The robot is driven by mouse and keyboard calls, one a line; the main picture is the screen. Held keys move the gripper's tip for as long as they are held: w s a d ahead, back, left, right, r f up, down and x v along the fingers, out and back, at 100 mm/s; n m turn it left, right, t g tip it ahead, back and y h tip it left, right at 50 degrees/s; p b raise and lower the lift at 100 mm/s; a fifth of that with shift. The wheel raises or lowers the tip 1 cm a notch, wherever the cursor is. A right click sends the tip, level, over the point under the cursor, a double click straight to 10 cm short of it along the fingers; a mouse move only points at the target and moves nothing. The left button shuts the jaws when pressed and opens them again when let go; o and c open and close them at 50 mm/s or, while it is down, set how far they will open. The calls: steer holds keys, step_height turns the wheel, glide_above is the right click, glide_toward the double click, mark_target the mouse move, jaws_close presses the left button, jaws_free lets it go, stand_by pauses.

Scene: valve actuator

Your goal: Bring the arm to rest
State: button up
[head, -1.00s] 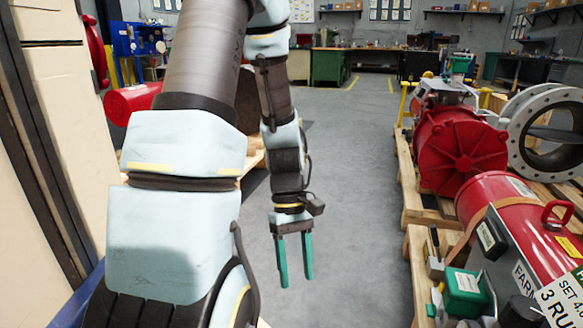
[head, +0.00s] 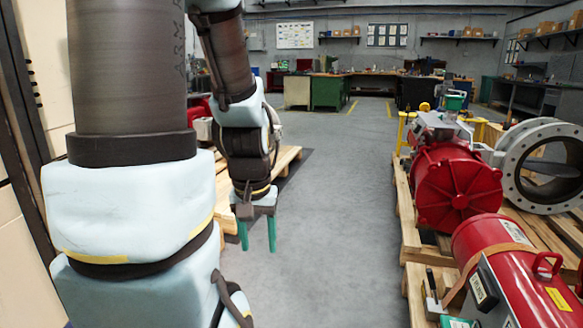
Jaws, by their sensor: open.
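My gripper (head: 257,234) hangs with its two green fingers pointing down over the grey floor, left of the picture's middle. The fingers are apart and nothing is between them. My arm fills the left side of the view and bends down to the gripper. The gripper is clear of the pallets on both sides as far as this view shows.
A red valve actuator (head: 458,186) and a red cylinder (head: 497,250) lie on wooden pallets at the right, beside a grey flanged ring (head: 513,165). Another wooden pallet (head: 283,160) lies behind my arm. The grey aisle (head: 340,200) is clear. Workbenches (head: 328,92) stand at the back.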

step_height(320, 180, up, 23)
steer(key=p, duration=2)
